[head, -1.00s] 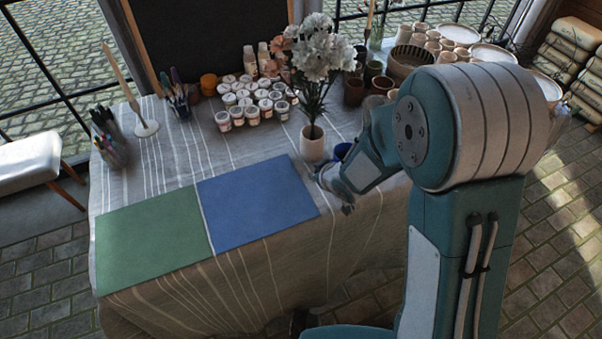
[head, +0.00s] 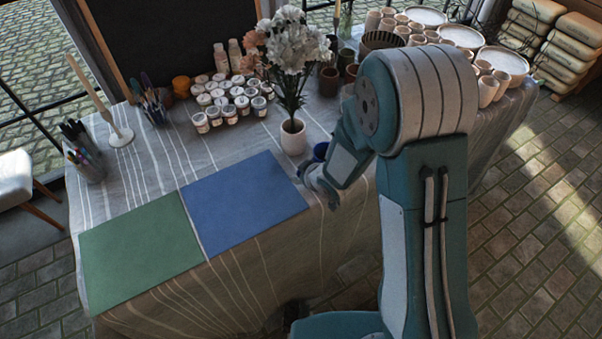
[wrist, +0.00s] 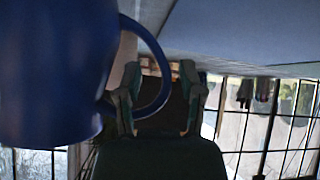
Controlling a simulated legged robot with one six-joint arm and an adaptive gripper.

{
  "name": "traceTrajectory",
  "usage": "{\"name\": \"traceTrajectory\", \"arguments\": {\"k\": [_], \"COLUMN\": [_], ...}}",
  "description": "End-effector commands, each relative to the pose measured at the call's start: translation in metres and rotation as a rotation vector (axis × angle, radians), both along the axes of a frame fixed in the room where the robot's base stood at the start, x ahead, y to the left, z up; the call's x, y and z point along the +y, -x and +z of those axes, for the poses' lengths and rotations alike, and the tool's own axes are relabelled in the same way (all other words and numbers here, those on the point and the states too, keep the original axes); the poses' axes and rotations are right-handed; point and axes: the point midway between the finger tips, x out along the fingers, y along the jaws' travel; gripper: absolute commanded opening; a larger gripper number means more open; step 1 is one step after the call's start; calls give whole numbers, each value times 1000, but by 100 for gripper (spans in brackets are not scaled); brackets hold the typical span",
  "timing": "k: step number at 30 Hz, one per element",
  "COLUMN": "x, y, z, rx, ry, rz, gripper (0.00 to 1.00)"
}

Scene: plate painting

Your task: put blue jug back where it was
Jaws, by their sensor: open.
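The blue jug (head: 321,150) stands on the cloth-covered table, right of the white flower vase, and is mostly hidden by my arm in the head view. In the wrist view the jug (wrist: 55,75) is large and close at the left, with its loop handle (wrist: 163,62) reaching in front of my gripper. My gripper (head: 318,186) is at the table's front edge, near the jug. In the wrist view my gripper (wrist: 160,95) is open, its two fingers apart with the handle's loop between them. I cannot tell whether a finger touches the handle.
A blue mat (head: 245,203) and a green mat (head: 140,250) lie left of my gripper. The white vase (head: 293,137) with flowers stands close by.

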Motion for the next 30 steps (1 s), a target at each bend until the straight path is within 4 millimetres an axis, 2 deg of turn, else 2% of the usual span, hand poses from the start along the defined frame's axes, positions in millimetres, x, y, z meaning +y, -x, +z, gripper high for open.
{"name": "traceTrajectory", "arguments": {"k": [7, 24, 30], "x": [-5, -44, -51], "y": [6, 56, 66], "z": [8, 70, 82], "rx": [-1, -3, -1], "ry": [0, -1, 0], "rz": [-1, -1, -1], "gripper": [50, 50, 50]}}
